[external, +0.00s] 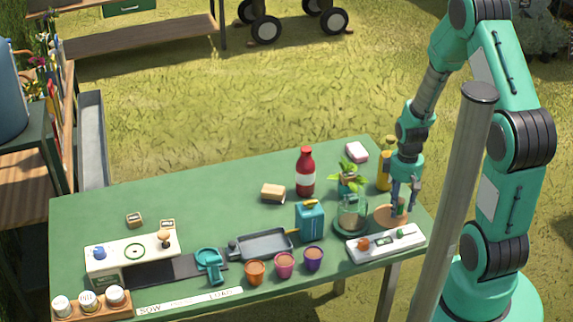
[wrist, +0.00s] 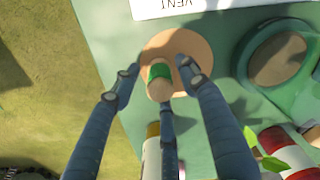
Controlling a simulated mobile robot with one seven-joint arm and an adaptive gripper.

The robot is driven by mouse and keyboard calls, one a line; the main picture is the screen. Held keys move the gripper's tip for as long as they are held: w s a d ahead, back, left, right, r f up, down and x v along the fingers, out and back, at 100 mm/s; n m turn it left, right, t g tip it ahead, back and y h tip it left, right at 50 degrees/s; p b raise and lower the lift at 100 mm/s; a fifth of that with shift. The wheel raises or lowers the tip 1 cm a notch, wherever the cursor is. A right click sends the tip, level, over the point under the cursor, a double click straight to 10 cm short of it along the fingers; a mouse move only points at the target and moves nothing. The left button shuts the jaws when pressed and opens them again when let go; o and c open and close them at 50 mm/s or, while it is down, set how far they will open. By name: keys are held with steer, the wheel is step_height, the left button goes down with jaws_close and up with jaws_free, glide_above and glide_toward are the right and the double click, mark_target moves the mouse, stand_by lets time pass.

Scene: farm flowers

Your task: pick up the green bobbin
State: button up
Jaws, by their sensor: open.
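The green bobbin (wrist: 160,72), a small pale cylinder with a green band, stands on a round tan disc (wrist: 200,52) in the wrist view. My gripper (wrist: 159,76) is open, with blue fingers to the left and right of the bobbin and another dark finger below it in the picture. I see no finger closed on the bobbin. In the external view my gripper (external: 401,205) points down over the tan disc (external: 384,214) at the right end of the green table (external: 200,210). There the fingers largely hide the bobbin.
A glass jar (external: 352,216) stands just left of the disc. A white panel (external: 386,243) lies in front of it. A yellow bottle (external: 384,172) and a potted plant (external: 350,172) stand behind. A red bottle (external: 306,172) is further left. The table's right edge is close.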

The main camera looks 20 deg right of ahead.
mark_target(400, 200)
jaws_close()
steer(key=shift+r, duration=0.15)
steer(key=shift+r, duration=0.65)
step_height(400, 200, up, 2)
steer(key=shift+r+p, duration=0.2)
steer(key=shift+p, duration=0.45)
steer(key=s, duration=0.5)
steer(key=s+a+p, duration=0.1)
steer(key=s, duration=0.4)
steer(key=s+r+p, duration=0.1)
steer(key=s, duration=0.5)
steer(key=shift+a, duration=0.3)
